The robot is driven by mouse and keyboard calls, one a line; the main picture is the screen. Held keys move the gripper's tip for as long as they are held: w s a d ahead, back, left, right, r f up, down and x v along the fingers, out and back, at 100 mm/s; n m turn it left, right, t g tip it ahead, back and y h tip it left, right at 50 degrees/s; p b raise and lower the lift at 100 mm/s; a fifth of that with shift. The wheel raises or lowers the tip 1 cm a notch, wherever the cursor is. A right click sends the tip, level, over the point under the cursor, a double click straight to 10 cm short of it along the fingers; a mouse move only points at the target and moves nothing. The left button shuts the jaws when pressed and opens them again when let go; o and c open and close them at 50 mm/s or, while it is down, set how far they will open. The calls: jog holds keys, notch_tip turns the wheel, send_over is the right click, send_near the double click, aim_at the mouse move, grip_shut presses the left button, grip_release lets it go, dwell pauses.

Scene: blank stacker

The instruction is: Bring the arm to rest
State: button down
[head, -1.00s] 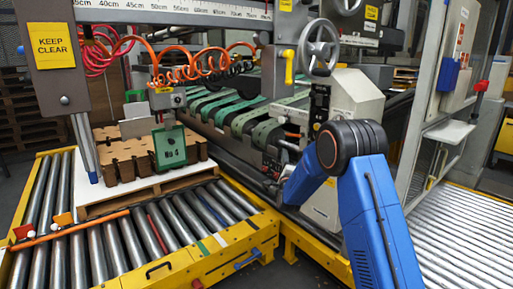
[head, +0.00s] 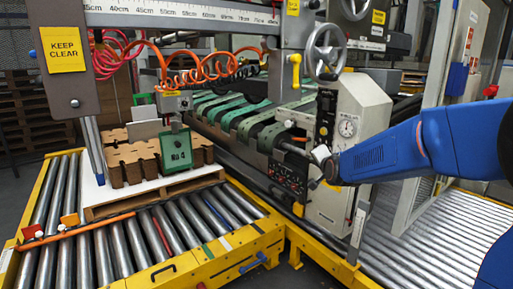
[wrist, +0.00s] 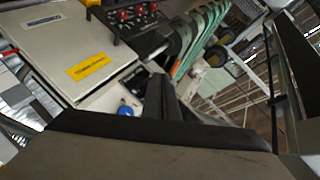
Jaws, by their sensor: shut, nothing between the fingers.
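My blue arm (head: 385,152) reaches in from the right edge of the head view, its forearm nearly level. Its far end is in front of the grey machine cabinet (head: 355,100). My gripper is small and hard to make out there. In the wrist view the dark fingers of my gripper (wrist: 163,90) are together, with nothing held. Beyond them are a pale cabinet panel with a yellow label (wrist: 88,66) and a black control panel with red knobs (wrist: 125,18). I cannot tell the gap between the fingers and the machine.
A yellow-framed roller conveyor (head: 190,258) carries a pallet (head: 150,196) with brown cut board stacks (head: 130,158). Green belts (head: 275,128) run behind. A handwheel (head: 325,50) hangs above the cabinet. More rollers (head: 425,240) lie at right, below my arm.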

jog(key=s+d+f+n+g, duration=0.2)
jog(key=s+f+n+g, duration=0.1)
jog(key=s, duration=1.3)
jog(key=s+d+f+n+g, duration=0.2)
jog(key=s+f+n+g, duration=0.1)
jog(key=s, duration=1.3)
jog(key=s+d+f+n+g+h, duration=0.1)
jog(key=s+d+f+n+g, duration=0.2)
jog(key=s, duration=1.4)
jog(key=shift+f+n+g, duration=0.4)
jog(key=shift+f+n, duration=0.25)
jog(key=shift+n, duration=0.25)
